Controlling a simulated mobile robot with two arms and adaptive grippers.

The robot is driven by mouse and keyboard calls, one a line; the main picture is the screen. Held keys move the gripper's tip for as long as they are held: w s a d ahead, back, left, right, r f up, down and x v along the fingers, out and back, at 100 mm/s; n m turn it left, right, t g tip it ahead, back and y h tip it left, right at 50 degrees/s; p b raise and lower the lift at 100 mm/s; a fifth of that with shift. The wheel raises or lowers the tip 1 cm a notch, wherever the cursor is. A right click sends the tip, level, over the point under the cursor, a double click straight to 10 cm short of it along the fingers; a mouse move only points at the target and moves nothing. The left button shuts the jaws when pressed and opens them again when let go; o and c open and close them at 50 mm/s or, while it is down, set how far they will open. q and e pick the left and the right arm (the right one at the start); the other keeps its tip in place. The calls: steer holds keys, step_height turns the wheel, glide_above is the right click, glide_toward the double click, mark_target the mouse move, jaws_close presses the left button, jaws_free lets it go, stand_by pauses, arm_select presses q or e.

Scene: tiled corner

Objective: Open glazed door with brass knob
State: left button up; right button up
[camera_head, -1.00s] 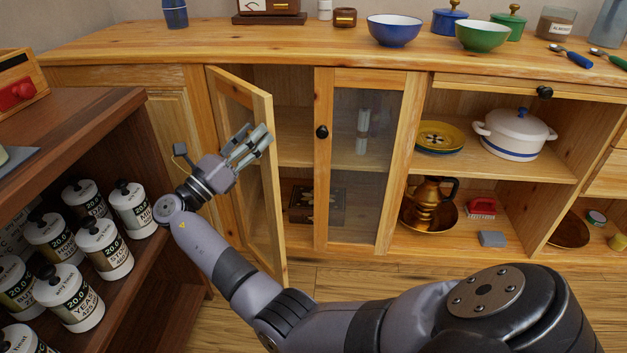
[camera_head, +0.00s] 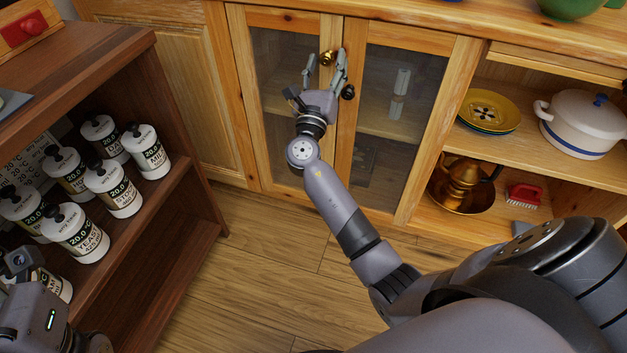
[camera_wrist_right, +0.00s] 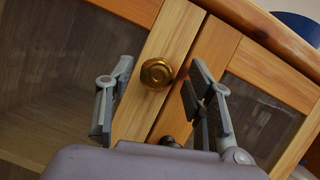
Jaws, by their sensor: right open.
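The glazed door (camera_head: 283,107) with the brass knob (camera_head: 327,58) is the left one of a pair in the wooden cabinet. It looks shut or nearly so, its edge next to the right glazed door (camera_head: 391,114), which has a black knob (camera_head: 348,91). My right gripper (camera_head: 326,61) is open in front of the door edge. In the right wrist view, the brass knob (camera_wrist_right: 157,73) lies between its spread fingers, with no clear contact. Part of my left arm shows at the lower left; its fingers cannot be made out.
A dark wooden shelf (camera_head: 180,200) with several white canisters (camera_head: 148,150) stands at the left. Right of the doors, open cabinet shelves hold yellow plates (camera_head: 489,112), a white pot (camera_head: 583,128) and a copper jug (camera_head: 464,178). The floor (camera_head: 250,270) in front is clear.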

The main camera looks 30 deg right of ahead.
steer(key=p+v, duration=0.1)
steer(key=v, duration=1.5)
step_height(320, 180, down, 18)
steer(key=a+m+g+y+p, duration=0.1)
steer(key=m+g+y+p, duration=0.2)
steer(key=y+p, duration=0.4)
steer(key=shift+s+a+r+p, duration=0.15)
steer(key=shift+s+a+p, duration=0.2)
steer(key=shift+p, duration=0.2)
